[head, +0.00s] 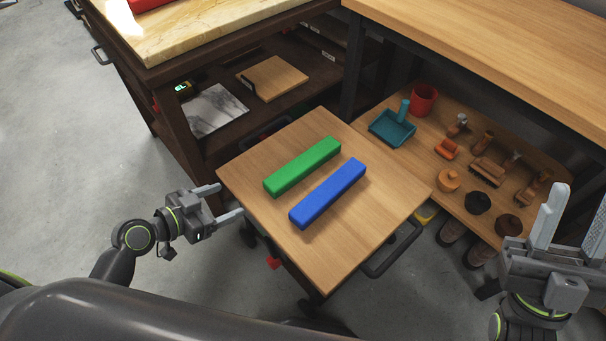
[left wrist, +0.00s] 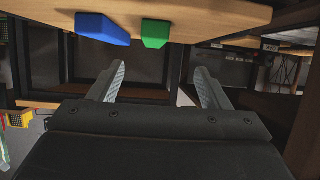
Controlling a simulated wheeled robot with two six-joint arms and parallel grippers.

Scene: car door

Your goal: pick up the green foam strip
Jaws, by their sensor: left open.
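The green foam strip (head: 302,166) lies flat on the wooden top of a small cart (head: 345,262), alongside a blue strip (head: 328,193) that is nearer to me. My left gripper (head: 226,202) is open and empty just off the left edge of the cart top, apart from both strips. In the left wrist view, the ends of the green strip (left wrist: 156,33) and the blue strip (left wrist: 102,28) show at the top, beyond the open fingers (left wrist: 160,85). My right gripper (head: 572,225) is at the right edge with its fingers apart, away from the cart.
A wooden shelf (head: 390,165) with a teal dustpan (head: 392,126), a red cup (head: 423,99) and several small items stands right of the cart. A dark workbench (head: 180,75) is behind it. A black handle (head: 395,250) juts from the cart's front right. Floor at left is clear.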

